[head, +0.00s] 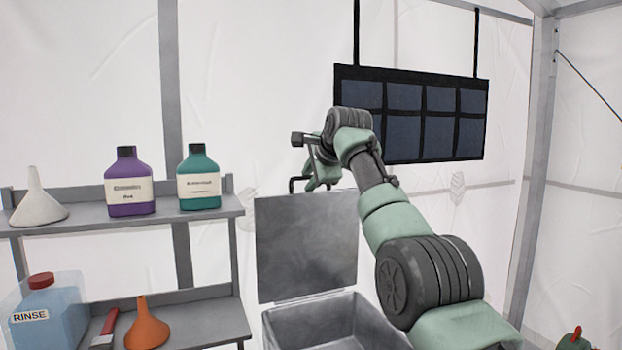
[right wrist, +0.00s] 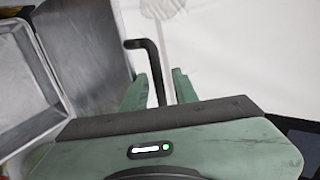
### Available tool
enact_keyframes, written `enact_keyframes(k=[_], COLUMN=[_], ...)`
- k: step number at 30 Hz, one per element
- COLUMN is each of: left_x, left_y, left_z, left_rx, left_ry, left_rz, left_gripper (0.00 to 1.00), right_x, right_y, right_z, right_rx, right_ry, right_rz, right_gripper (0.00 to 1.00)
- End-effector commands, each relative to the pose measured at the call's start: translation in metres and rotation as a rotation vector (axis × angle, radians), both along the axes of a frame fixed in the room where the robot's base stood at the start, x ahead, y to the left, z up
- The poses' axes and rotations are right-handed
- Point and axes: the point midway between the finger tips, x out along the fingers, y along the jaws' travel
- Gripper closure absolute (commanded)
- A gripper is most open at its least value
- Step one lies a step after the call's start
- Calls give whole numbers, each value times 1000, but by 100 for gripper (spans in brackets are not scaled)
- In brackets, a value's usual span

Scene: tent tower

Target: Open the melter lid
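The melter is a grey metal box (head: 335,322) at the bottom middle of the head view, and its open basin also shows in the right wrist view (right wrist: 28,85). Its lid (head: 305,245) stands raised, close to upright, at the back of the box. My right gripper (head: 318,182) is at the lid's top edge. In the right wrist view, the dark bent lid handle (right wrist: 152,65) runs between my two green fingers (right wrist: 160,90), which stand apart; I cannot tell whether they touch it. My left gripper is not in view.
A shelf (head: 140,225) at left holds a white funnel (head: 38,202), a purple bottle (head: 128,185) and a teal bottle (head: 198,180). Below are a rinse jug (head: 50,315) and an orange funnel (head: 146,325). A dark panel (head: 415,115) hangs behind my right arm.

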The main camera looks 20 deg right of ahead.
Motion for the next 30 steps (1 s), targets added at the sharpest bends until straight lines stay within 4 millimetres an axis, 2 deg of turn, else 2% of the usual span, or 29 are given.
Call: enact_keyframes(k=[8,14,18,24,30], left_x=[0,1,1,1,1], left_y=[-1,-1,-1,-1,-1], left_z=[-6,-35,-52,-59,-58], left_rx=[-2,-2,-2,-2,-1], left_ry=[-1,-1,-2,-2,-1], left_rz=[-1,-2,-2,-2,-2], left_gripper=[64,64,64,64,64], right_x=[-3,-25,-46,-63,-66], right_y=[0,-1,-2,-2,-3], right_z=[-3,9,25,40,43], right_rx=[1,1,0,0,1], right_ry=[5,-2,-3,-1,1], right_rz=[2,1,0,0,-1], right_gripper=[68,68,68,68,68])
